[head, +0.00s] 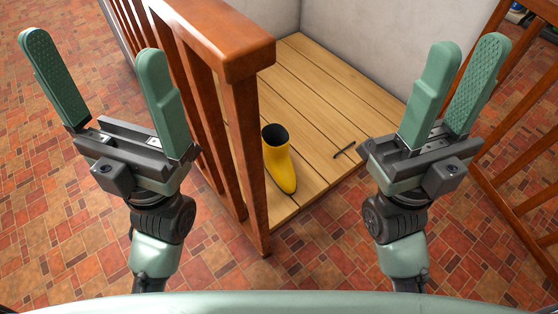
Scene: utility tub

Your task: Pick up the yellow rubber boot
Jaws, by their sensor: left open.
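The yellow rubber boot (280,167) stands upright on a wooden plank platform (318,93), with its dark opening facing up and its toe pointing toward me. My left gripper (92,50) is open and empty, left of the boot, with the wooden railing between them. My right gripper (466,64) is up to the right of the boot; its fingers stand apart and nothing shows between them. Neither gripper touches the boot.
A reddish-brown wooden railing (243,130) runs along the platform's left side, close to the boot. A small dark thin object (344,150) lies on the planks. A grey wall (368,35) stands behind. Another wooden railing (520,165) is at the right. The tiled floor in front is clear.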

